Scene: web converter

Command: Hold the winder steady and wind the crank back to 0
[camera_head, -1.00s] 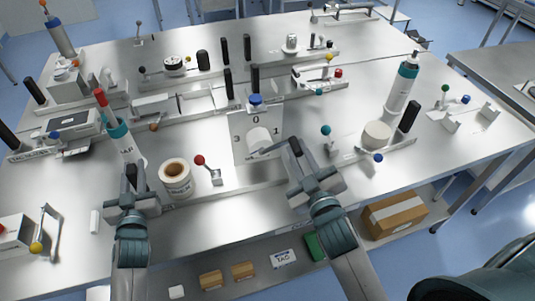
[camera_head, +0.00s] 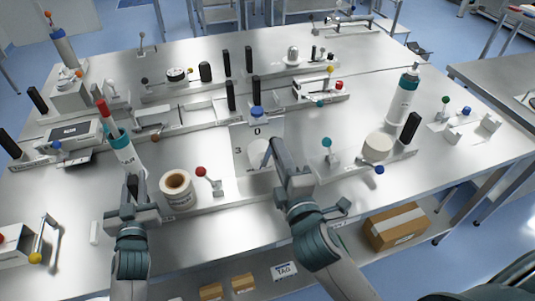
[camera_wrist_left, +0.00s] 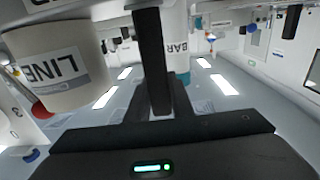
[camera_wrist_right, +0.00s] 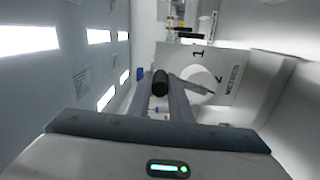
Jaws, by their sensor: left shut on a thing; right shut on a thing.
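The winder's pale upright dial panel (camera_head: 240,147) stands mid-table, with a white hub (camera_head: 257,158) and the digits 0 and 3 showing in the head view. In the right wrist view the dial panel (camera_wrist_right: 228,82) shows 1 and 2. My right gripper (camera_head: 274,152) is shut at the dial on the crank's dark grip (camera_wrist_right: 160,82); the rest of the crank is mostly hidden in the head view. My left gripper (camera_head: 131,185) is shut on a black upright handle (camera_wrist_left: 152,60), left of the label roll.
A label roll (camera_head: 177,188) and a red-ball lever (camera_head: 202,172) stand between my grippers. A teal-topped bottle (camera_head: 121,150) is just behind the left one. A teal-ball lever (camera_head: 327,145) and white cylinder (camera_head: 377,147) stand to the right.

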